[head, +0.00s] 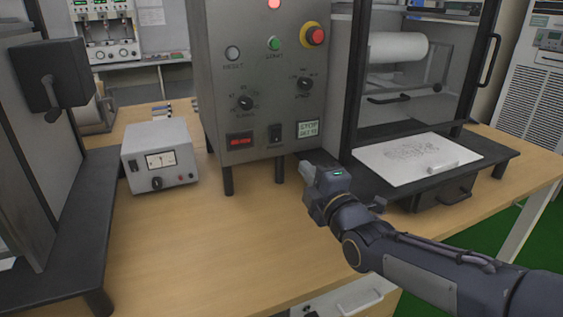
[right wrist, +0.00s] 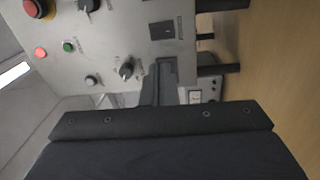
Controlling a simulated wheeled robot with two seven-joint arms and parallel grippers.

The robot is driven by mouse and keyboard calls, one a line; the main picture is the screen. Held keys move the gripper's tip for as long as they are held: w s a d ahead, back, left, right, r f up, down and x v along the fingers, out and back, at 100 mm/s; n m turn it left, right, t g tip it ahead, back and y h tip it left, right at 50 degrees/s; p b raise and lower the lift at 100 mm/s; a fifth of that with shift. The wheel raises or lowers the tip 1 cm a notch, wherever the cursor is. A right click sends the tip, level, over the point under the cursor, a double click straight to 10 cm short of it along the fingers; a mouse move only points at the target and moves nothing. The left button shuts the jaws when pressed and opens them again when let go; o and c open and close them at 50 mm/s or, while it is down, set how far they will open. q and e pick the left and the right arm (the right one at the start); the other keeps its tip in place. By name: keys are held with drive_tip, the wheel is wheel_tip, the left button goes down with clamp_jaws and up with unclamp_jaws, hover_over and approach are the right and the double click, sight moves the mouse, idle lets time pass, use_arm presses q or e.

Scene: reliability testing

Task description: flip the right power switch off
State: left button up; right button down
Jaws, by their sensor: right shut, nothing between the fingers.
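The grey control box (head: 262,70) stands on legs on the wooden table. Low on its front, a black rocker switch (head: 275,133) sits right of a red-lit switch (head: 240,141). In the right wrist view, turned sideways, the rocker (right wrist: 162,30) and the other switch (right wrist: 167,68) show as dark rectangles. My right gripper (head: 306,168) is shut and empty, below and right of the rocker in the head view. Its fingers (right wrist: 157,82) overlap the edge of the other switch in the wrist view; contact cannot be told. My left gripper is not in view.
A small grey power supply (head: 160,158) stands left of the box. A framed machine with a white plate (head: 385,163) is close on the right. A dark machine (head: 50,200) fills the left edge. The front middle of the wooden table (head: 220,250) is clear.

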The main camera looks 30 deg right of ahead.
sight(276, 131)
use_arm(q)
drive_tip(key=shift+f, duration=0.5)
use_arm(e)
drive_tip(key=shift+w+d+n+t, duration=0.1)
drive_tip(key=shift+w+n+t, duration=0.05)
drive_tip(key=shift+n+t, duration=0.2)
drive_tip(key=w, duration=0.4)
drive_tip(key=w+d+r, duration=0.1)
drive_tip(key=w, duration=0.8)
drive_tip(key=shift+w+d+r+b, duration=0.2)
drive_tip(key=shift+w+r+b, duration=0.1)
drive_tip(key=shift+w+b, duration=0.1)
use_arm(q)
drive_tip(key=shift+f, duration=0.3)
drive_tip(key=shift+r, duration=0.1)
use_arm(e)
drive_tip(key=shift+r, duration=0.1)
